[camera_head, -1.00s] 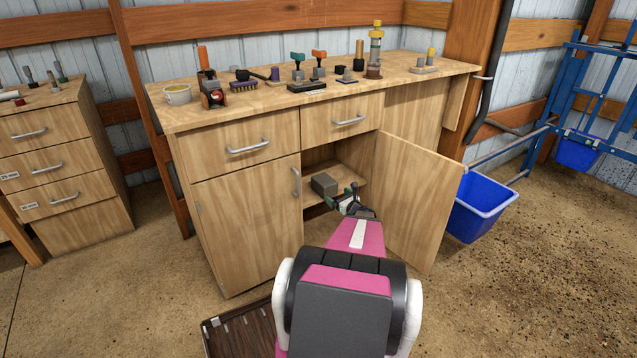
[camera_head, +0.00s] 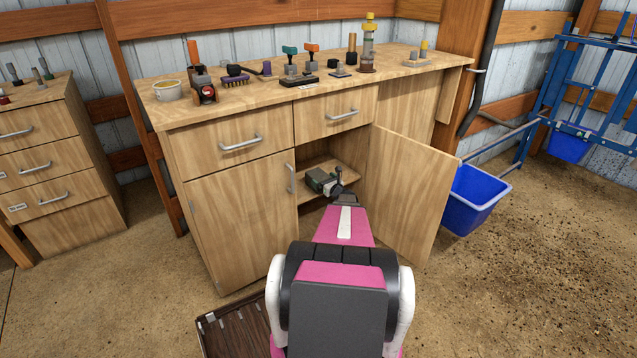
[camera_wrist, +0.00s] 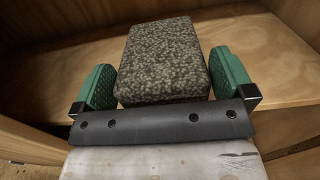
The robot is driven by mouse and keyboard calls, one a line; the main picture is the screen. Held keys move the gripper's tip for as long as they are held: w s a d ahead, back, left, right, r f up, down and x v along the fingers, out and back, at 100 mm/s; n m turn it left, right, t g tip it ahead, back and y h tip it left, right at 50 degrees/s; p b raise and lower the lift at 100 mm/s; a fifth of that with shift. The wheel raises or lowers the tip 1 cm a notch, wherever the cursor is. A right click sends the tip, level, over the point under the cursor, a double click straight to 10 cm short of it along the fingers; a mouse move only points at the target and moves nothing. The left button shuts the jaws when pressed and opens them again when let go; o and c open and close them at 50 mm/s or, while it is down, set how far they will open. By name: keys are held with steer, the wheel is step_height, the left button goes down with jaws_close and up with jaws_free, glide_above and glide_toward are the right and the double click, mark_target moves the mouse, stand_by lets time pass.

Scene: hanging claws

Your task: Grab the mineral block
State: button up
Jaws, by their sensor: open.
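The mineral block (camera_wrist: 163,58) is a grey-brown speckled block on the cabinet's wooden shelf (camera_wrist: 265,60). In the head view the block (camera_head: 318,177) shows only in part inside the open cabinet, behind my gripper (camera_head: 325,186). In the wrist view my gripper (camera_wrist: 165,88) is open, with one green finger pad on each side of the block.
The open cabinet door (camera_head: 408,195) stands close to the right of my arm. The closed door (camera_head: 243,230) is on the left. Tools stand on the countertop (camera_head: 300,96) above. A blue bucket (camera_head: 476,200) is to the right, and a dark slatted object (camera_head: 235,330) lies on the floor.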

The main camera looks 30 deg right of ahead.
steer(key=shift+w, duration=0.75)
steer(key=c, duration=1.5)
steer(key=shift+r, duration=0.15)
steer(key=shift+c, duration=0.3)
